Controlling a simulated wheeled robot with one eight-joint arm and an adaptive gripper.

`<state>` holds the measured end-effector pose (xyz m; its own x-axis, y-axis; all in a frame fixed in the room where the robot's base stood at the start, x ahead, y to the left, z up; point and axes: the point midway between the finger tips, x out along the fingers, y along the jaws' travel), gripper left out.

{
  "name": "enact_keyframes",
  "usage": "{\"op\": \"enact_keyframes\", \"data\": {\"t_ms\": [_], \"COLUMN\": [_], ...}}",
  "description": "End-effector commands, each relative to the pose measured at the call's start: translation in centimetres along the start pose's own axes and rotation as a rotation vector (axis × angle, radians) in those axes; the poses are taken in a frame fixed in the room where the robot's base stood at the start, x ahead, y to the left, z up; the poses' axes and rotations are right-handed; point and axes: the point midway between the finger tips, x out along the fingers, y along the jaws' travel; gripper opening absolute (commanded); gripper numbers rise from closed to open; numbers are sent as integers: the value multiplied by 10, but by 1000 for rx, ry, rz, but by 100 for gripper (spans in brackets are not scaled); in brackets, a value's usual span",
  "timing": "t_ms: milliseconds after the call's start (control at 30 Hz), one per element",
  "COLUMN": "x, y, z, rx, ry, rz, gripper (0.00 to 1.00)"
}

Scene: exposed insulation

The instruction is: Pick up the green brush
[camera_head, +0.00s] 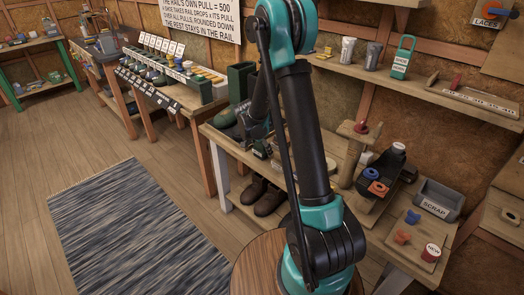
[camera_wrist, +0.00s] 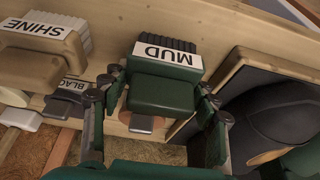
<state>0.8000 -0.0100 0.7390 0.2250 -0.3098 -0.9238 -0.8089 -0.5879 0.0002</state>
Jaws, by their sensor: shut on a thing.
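The green brush (camera_wrist: 165,92) fills the middle of the wrist view. It has a white label reading MUD and dark bristles at its far end. My gripper (camera_wrist: 160,82) has one finger on each side of the brush's green body and is shut on it. In the head view my gripper (camera_head: 259,148) is low over the bench beside the tall green boots, partly behind my arm. The brush cannot be made out clearly there. I cannot tell whether it is clear of its support.
A wooden brush labelled SHINE (camera_wrist: 40,60) lies left of the green one. Dark footwear (camera_wrist: 275,120) is close on the right. In the head view, green boots (camera_head: 240,82) stand left of my gripper, brown shoes (camera_head: 270,196) sit below, and a grey SCRAP bin (camera_head: 440,198) is at right.

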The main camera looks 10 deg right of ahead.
Motion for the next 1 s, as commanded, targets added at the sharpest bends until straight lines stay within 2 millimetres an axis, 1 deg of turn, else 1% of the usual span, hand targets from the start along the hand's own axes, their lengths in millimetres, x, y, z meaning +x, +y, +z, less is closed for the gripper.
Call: {"op": "enact_keyframes", "data": {"t_ms": [167, 267, 367, 600, 700, 800, 900, 1000], "x": [-11, -24, -44, -107, -130, -149, -164, -174], "y": [0, 1, 1, 1, 1, 0, 0, 0], "z": [-4, -10, -18, -44, -54, -62, -68, -72], "rx": [0, 0, 0, 0, 0, 0, 0, 0], "ry": [0, 0, 0, 0, 0, 0, 0, 0], "rz": [0, 0, 0, 0, 0, 0, 0, 0], "gripper": [28, 28, 28, 28, 28, 28, 28, 28]}}
